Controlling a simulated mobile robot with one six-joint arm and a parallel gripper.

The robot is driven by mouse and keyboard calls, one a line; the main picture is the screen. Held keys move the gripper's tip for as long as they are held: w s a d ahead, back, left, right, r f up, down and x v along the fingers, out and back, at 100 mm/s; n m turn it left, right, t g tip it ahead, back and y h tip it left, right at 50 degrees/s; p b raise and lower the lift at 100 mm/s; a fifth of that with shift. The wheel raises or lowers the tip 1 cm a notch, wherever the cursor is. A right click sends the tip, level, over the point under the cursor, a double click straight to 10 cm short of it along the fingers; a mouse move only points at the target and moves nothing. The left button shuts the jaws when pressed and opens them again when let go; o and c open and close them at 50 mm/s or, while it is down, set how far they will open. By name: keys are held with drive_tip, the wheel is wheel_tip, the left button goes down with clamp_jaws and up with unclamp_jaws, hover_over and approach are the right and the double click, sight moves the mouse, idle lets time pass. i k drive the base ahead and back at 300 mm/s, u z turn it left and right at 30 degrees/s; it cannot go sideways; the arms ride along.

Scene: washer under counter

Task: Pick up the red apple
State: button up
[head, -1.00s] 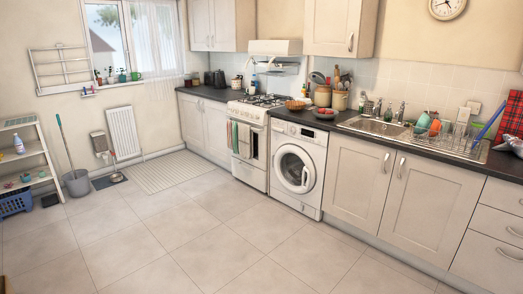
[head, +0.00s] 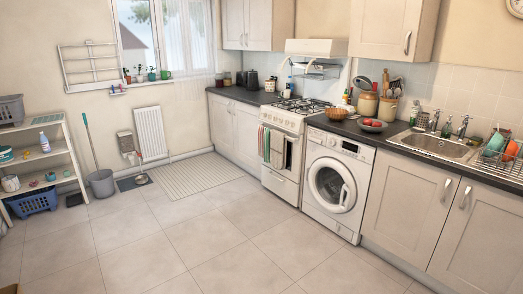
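A dark bowl (head: 372,127) stands on the counter above the washing machine. Small round red things (head: 373,122) lie in it and look like red apples or tomatoes, too small to tell which. My gripper is not in view.
A white washing machine (head: 331,187) and a cooker (head: 289,150) stand under and beside the dark counter (head: 345,127). A wicker basket (head: 337,113) and crocks (head: 367,104) stand near the bowl. The sink (head: 432,145) is to the right. The tiled floor (head: 190,235) in front is clear.

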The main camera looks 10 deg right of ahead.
sight(368, 122)
drive_tip(key=u, duration=0.1)
drive_tip(key=i, duration=2.55)
drive_tip(key=z, duration=0.45)
drive_tip(key=i, duration=1)
drive_tip(key=z, duration=0.25)
